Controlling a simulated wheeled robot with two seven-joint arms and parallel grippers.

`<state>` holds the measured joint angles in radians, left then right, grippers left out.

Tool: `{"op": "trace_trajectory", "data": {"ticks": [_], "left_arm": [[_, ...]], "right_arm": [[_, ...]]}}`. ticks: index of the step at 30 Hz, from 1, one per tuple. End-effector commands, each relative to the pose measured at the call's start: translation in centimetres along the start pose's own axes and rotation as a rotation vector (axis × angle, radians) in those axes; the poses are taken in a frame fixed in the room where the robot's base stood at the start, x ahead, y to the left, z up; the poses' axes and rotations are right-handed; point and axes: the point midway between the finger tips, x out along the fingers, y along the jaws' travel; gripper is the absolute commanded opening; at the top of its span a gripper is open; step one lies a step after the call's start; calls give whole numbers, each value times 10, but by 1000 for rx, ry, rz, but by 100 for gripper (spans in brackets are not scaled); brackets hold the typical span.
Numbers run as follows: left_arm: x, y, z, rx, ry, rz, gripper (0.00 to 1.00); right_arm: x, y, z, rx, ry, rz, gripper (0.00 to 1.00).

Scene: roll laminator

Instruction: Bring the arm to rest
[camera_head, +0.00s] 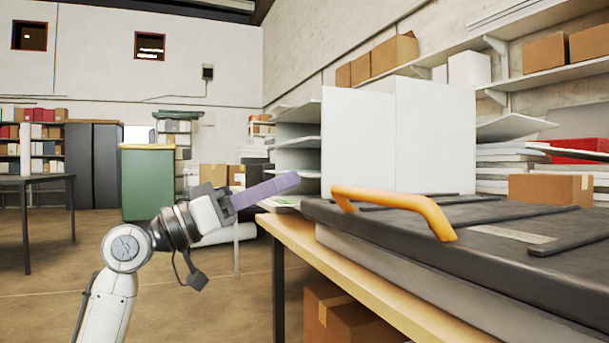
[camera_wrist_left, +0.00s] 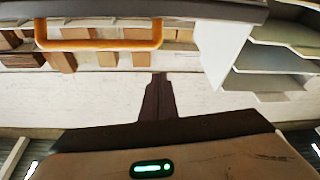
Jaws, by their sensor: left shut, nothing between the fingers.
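My left gripper (camera_head: 292,181) is at the end of the arm that comes in from the lower left in the head view. Its purple fingers are shut with nothing between them and point right. It is in the air left of the laminator (camera_head: 500,231), apart from it. The laminator has a dark lid, lying flat, with an orange handle (camera_head: 405,205) at its near left. In the left wrist view the shut fingers (camera_wrist_left: 158,88) point up, and the orange handle (camera_wrist_left: 99,44) shows beyond them near the top. My right gripper is not in view.
The laminator stands on a wooden table (camera_head: 345,270) with a cardboard box (camera_head: 340,318) below. White shelves (camera_head: 298,145) stand just behind the gripper. A green cabinet (camera_head: 147,184) is farther back. The floor left of my arm is clear as far as a dark table (camera_head: 35,180).

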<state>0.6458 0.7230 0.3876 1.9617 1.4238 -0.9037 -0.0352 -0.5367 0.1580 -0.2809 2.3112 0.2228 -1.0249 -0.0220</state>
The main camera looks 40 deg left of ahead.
Motion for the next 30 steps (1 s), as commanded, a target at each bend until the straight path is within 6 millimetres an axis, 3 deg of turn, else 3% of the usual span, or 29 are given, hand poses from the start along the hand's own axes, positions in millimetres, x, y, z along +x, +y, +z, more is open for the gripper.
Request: {"op": "trace_trajectory", "data": {"ticks": [3,7,17,20,23,26,30], "left_arm": [[-21,-1,5,0,-1,-1,0],[-34,-1,5,0,3,1,0],[-39,0,6,2,2,1,0],[-37,-2,20,0,-25,-9,0],[-32,-9,61,-2,-107,-40,0],[-31,-16,129,-3,-241,-89,0],[-46,-18,237,2,-461,-162,0]], "right_arm": [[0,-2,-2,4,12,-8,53],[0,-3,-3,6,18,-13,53],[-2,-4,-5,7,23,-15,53],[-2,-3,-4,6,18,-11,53],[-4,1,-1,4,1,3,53],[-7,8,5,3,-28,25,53],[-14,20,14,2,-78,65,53]]}}
